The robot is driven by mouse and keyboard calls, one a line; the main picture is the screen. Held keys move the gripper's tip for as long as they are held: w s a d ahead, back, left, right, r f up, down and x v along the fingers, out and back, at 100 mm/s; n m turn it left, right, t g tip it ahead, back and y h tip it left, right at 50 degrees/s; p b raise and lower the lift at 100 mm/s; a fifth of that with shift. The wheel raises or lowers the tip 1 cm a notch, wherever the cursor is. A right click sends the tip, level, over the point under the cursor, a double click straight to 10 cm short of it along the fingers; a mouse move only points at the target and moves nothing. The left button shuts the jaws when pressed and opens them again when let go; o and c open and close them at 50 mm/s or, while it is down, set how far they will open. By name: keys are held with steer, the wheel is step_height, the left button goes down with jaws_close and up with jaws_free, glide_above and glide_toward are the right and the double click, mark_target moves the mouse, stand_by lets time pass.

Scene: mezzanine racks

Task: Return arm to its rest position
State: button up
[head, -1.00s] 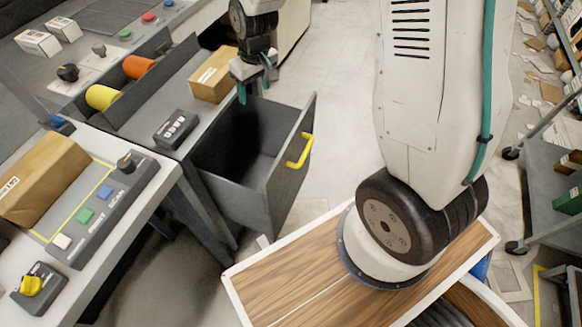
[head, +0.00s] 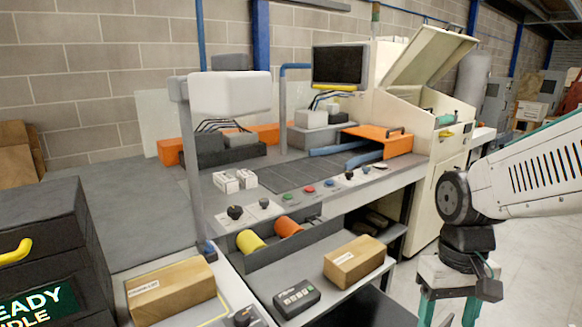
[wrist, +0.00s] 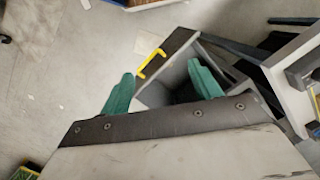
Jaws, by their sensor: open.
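My gripper (head: 448,308) is at the lower right of the head view, with its green fingers pointing down and spread apart. In the wrist view my gripper (wrist: 162,90) shows two green fingers with a clear gap and nothing between them. Beyond the fingers, the wrist view shows a grey drawer with a yellow handle (wrist: 152,64), pulled out and well below the fingers. My white arm link (head: 545,170) reaches in from the right edge of the head view.
A cardboard box (head: 355,262) and a dark keypad (head: 297,298) lie on the lower shelf left of my gripper. A larger box (head: 170,290) sits on the near bench. A cream machine with a raised lid (head: 428,55) stands behind. Open floor (head: 525,240) lies at right.

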steer(key=s+d+r+t, duration=0.1)
steer(key=s+r+t, duration=0.2)
steer(key=s+r, duration=0.5)
steer(key=shift+s+m, duration=0.3)
steer(key=shift+s, duration=0.45)
stand_by(0.9)
